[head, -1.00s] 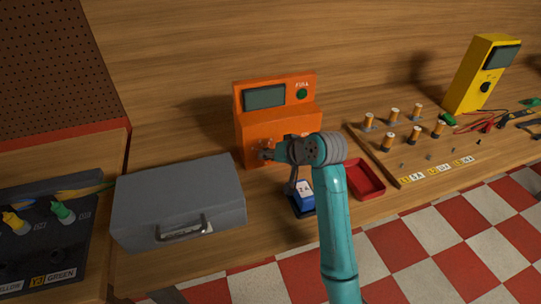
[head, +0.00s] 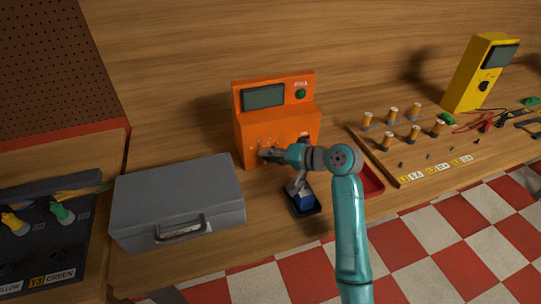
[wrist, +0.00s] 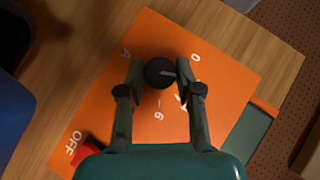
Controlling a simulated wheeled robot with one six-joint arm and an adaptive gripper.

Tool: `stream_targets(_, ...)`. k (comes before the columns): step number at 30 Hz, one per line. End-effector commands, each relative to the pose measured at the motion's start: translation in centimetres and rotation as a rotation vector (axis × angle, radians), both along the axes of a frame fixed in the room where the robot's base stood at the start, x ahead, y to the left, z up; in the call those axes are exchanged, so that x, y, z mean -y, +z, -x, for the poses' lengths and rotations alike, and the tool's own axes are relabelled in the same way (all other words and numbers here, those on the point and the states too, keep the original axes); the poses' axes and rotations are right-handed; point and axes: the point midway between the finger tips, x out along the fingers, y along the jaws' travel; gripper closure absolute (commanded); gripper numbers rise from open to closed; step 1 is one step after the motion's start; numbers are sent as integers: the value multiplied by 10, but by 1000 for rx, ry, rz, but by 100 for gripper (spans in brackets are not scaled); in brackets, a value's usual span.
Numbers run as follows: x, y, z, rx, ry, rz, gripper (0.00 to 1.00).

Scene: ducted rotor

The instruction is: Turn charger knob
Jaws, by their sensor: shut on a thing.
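The orange charger (head: 272,125) stands on the wooden bench against the back wall, with a dark screen and a green round light marked FULL on top. In the wrist view its orange front (wrist: 200,75) fills the middle. The black round knob (wrist: 159,72) with a pale pointer line sits there among printed marks, including 0, 6 and A. My gripper (wrist: 160,76) has its two fingers on either side of the knob, shut on it.
A red switch (wrist: 88,152) marked OFF is on the charger near my gripper. A grey case (head: 178,203) lies to the left. A blue block (head: 304,200) in a dark holder and a red tray (head: 372,182) lie close under my arm.

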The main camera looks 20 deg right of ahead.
Motion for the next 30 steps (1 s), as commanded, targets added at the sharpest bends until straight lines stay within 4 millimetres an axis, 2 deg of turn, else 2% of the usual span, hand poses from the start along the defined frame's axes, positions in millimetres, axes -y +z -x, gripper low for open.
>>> stream_targets(18, 1, -1, 0, -1, -1, -48, 100)
stream_targets(19, 1, -1, 0, -2, -1, -47, 58)
stream_targets(21, 1, -1, 0, -1, -1, -48, 40)
stream_targets(30, 1, -1, 0, -1, 0, -47, 40)
